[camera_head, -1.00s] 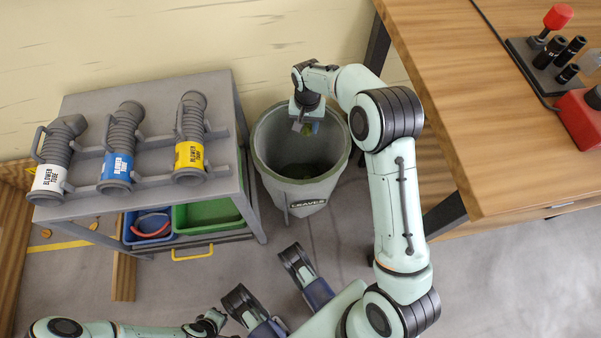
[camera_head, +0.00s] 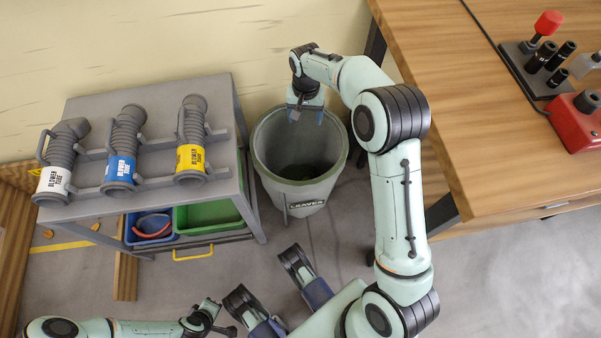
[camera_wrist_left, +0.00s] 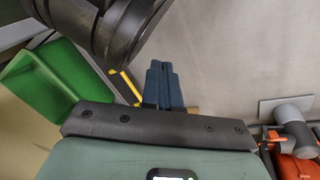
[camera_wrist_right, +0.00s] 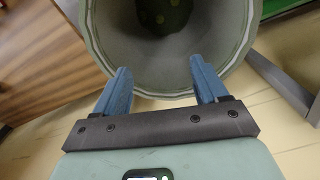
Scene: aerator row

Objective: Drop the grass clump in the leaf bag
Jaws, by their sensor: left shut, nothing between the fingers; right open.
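The leaf bag is a grey-green round bin (camera_head: 305,192) marked LEAVES, standing on the floor between the shelf and the wooden bench. My right gripper (camera_head: 306,113) is above its far rim, with fingers apart and empty. In the right wrist view, the open fingers (camera_wrist_right: 161,85) frame the bin's wall (camera_wrist_right: 205,38). A dark green, speckled mass, which looks like the grass clump (camera_wrist_right: 165,14), lies inside the bin, partly cut off by the picture's top edge. In the left wrist view, my left gripper (camera_wrist_left: 163,70) is shut and empty, low and away from the bin.
A grey shelf (camera_head: 85,100) stands left of the bin with several ribbed blower tubes (camera_head: 121,145) on top and blue and green trays (camera_head: 208,217) below. The wooden bench (camera_head: 450,95) is at the right, close to my right arm. Open floor (camera_head: 520,285) lies at the lower right.

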